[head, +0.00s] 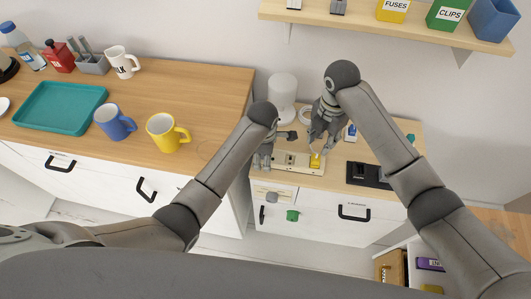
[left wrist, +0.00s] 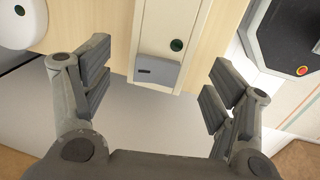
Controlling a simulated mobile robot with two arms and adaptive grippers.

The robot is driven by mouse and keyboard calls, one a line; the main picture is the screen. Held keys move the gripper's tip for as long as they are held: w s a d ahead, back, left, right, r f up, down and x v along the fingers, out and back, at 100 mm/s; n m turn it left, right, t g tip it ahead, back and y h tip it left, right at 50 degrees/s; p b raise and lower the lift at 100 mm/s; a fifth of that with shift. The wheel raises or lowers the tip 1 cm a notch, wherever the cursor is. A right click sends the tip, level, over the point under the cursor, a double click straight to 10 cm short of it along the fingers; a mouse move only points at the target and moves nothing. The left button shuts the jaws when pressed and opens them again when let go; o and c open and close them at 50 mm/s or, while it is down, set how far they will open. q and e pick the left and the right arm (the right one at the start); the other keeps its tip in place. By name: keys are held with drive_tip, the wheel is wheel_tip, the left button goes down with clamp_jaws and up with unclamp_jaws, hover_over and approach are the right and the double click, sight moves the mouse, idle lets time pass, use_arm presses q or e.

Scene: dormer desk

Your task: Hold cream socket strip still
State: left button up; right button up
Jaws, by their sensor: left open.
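The cream socket strip (head: 298,163) lies along the front of the small wooden desk in the head view. In the left wrist view the strip (left wrist: 150,35) comes in from the top, with a grey block (left wrist: 157,71) at its near end and a dark green round spot. My left gripper (head: 264,160) is at the strip's left end; in its wrist view the open fingers (left wrist: 150,88) stand wide on either side, apart from it. My right gripper (head: 318,143) is above the strip's right part, its fingertips close to a yellow piece (head: 315,160). Whether it grips that piece is unclear.
A white round-topped object (head: 283,90) stands behind the strip. A black device (head: 367,175) lies to its right. The left counter holds a teal tray (head: 60,108), a blue mug (head: 114,122) and a yellow mug (head: 166,132). A shelf (head: 380,22) with bins hangs above.

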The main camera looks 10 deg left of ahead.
use_arm(q)
drive_tip(key=shift+w+f, duration=0.2)
drive_tip(key=shift+f, duration=0.85)
drive_tip(key=c, duration=1.4)
use_arm(e)
drive_tip(key=o, duration=0.5)
